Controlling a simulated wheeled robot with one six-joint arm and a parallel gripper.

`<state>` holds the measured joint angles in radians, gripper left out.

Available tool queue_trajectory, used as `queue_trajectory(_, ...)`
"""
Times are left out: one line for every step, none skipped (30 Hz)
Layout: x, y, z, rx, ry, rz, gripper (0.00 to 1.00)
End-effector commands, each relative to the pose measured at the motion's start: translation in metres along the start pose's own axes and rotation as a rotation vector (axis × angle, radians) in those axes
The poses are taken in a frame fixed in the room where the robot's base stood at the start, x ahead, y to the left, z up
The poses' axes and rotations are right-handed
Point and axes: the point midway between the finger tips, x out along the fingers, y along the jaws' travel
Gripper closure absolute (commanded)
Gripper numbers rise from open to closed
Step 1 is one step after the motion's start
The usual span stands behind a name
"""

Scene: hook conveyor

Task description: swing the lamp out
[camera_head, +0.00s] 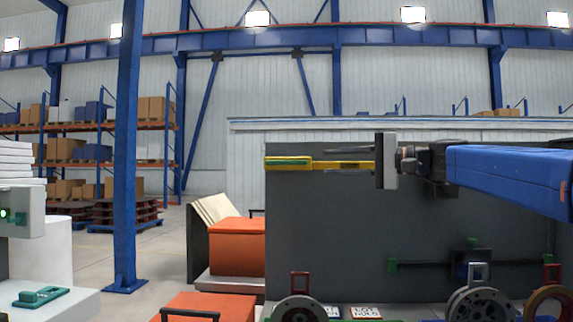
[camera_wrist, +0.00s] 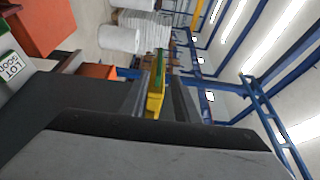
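My gripper (camera_head: 350,158) reaches in from the right, pointing left, in front of the dark grey panel. Its two thin fingers are apart. A slim yellow bar with a green strip (camera_head: 290,162) lies in line with the fingers and sticks out to the left past their tips. It also shows between the fingers in the wrist view (camera_wrist: 156,98). I cannot tell whether the fingers touch it. No other lamp shape stands out, and I cannot tell for sure that this bar is the lamp.
The dark grey panel (camera_head: 330,225) stands behind the bar. Several wheels (camera_head: 480,305) and orange boxes (camera_head: 237,247) sit low in front and left. A grey box with a green light (camera_head: 22,213) and a blue post (camera_head: 127,150) are at the left.

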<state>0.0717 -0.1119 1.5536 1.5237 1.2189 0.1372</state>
Motion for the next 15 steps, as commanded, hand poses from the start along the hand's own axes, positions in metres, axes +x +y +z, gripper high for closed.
queue_trajectory(0.009,0.000,0.001,0.000,-0.004,0.000,0.72)
queue_trajectory(0.014,0.000,0.001,0.000,-0.004,0.000,0.72)
queue_trajectory(0.020,0.000,0.000,0.000,-0.003,0.000,0.72)
queue_trajectory(0.024,0.001,0.000,0.000,-0.003,0.001,0.72)
queue_trajectory(0.029,0.001,0.001,0.000,-0.004,0.001,0.72)
queue_trajectory(0.035,0.001,0.000,0.001,-0.003,0.001,0.72)
queue_trajectory(0.040,0.001,0.000,0.000,-0.003,0.001,0.72)
queue_trajectory(0.045,0.001,0.001,0.000,-0.004,0.001,0.72)
queue_trajectory(0.051,0.001,0.001,0.000,-0.003,0.001,0.72)
queue_trajectory(0.056,0.000,0.001,0.000,-0.003,0.001,0.72)
queue_trajectory(0.061,0.000,0.001,0.000,-0.004,0.001,0.72)
queue_trajectory(0.068,0.001,0.000,0.000,-0.003,0.001,0.72)
queue_trajectory(0.072,0.001,0.000,0.000,-0.003,0.001,0.72)
queue_trajectory(0.078,0.001,0.000,0.001,-0.004,0.001,0.72)
queue_trajectory(0.084,0.001,0.001,0.000,-0.003,0.001,0.72)
